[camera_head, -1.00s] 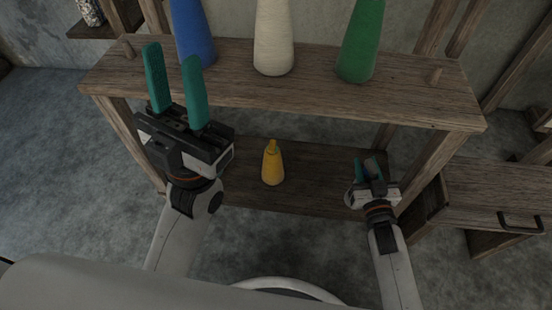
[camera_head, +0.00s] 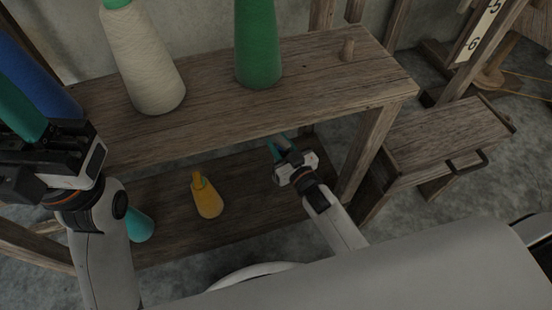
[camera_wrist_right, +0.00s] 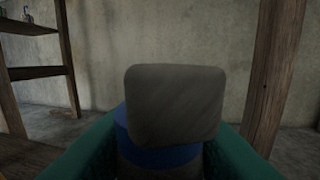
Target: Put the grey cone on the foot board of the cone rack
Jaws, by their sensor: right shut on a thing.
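The gripper is under the rack's upper shelf, above the right part of the foot board (camera_head: 250,221). I cannot tell whether the cone touches the board. My left gripper (camera_head: 20,95) is at the left edge, partly cut off; one teal finger shows clearly.
White (camera_head: 147,75), green (camera_head: 258,48) and blue (camera_head: 38,82) cones stand on the upper shelf (camera_head: 310,78). A rack post (camera_head: 361,160) and a drawer bench (camera_head: 445,135) are at the right.

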